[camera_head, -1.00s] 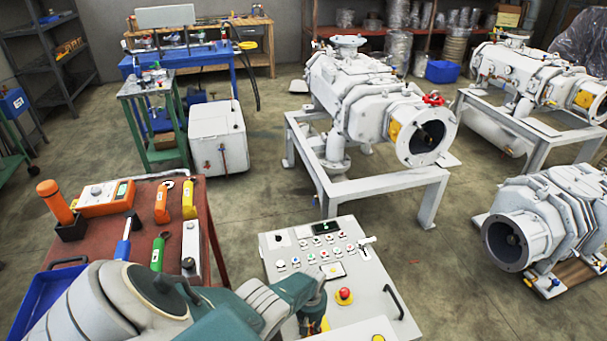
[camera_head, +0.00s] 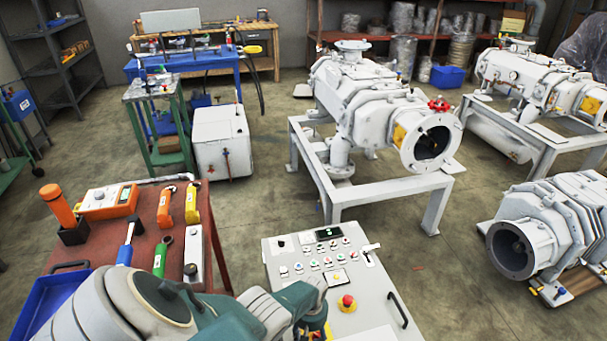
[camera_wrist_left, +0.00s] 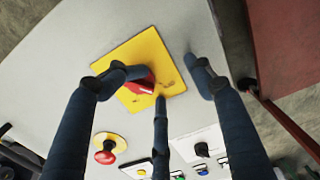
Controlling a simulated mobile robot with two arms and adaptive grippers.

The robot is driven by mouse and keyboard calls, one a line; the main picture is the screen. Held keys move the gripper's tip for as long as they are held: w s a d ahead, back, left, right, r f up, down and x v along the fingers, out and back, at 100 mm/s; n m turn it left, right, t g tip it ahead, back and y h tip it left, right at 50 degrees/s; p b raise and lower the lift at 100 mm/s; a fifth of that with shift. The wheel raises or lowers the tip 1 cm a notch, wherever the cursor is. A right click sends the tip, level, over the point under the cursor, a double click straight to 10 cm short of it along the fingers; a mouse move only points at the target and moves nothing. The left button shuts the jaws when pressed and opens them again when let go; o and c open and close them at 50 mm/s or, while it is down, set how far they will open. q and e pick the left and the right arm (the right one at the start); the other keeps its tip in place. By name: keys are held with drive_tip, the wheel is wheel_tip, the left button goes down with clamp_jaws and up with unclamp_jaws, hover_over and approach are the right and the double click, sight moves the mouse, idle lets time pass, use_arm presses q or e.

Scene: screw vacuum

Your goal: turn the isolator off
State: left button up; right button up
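The isolator is a red rotary handle (camera_wrist_left: 140,84) on a square yellow plate (camera_wrist_left: 151,48), fixed to the pale grey control panel (camera_wrist_left: 85,48). My left gripper (camera_wrist_left: 158,75) has its dark fingers spread around the red handle. One fingertip is right beside the handle or touching it and partly covers it; the opposite fingertip stands apart at the plate's edge. A third finger comes up from below. In the head view, my left arm reaches over the control panel (camera_head: 385,275), and its gripper is mostly cut off at the bottom edge. My right gripper is not in view.
A red emergency stop button (camera_head: 346,302) and several small buttons and knobs are on the same panel. A red-brown tool table (camera_head: 145,225) with handheld tools stands at left. A large white pump (camera_head: 375,110) on a frame stands behind the panel.

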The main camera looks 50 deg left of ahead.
use_arm(q)
drive_tip(key=shift+w+a+r, duration=0.15)
drive_tip(key=shift+a+r, duration=0.05)
drive_tip(key=shift+r, duration=0.15)
wheel_tip(320, 180, up, 11)
drive_tip(key=s+a, duration=0.1)
drive_tip(key=s, duration=0.1)
drive_tip(key=shift+a+r, duration=0.15)
drive_tip(key=shift+r, duration=0.05)
idle(0.3)
drive_tip(key=shift+s, duration=0.15)
idle(0.3)
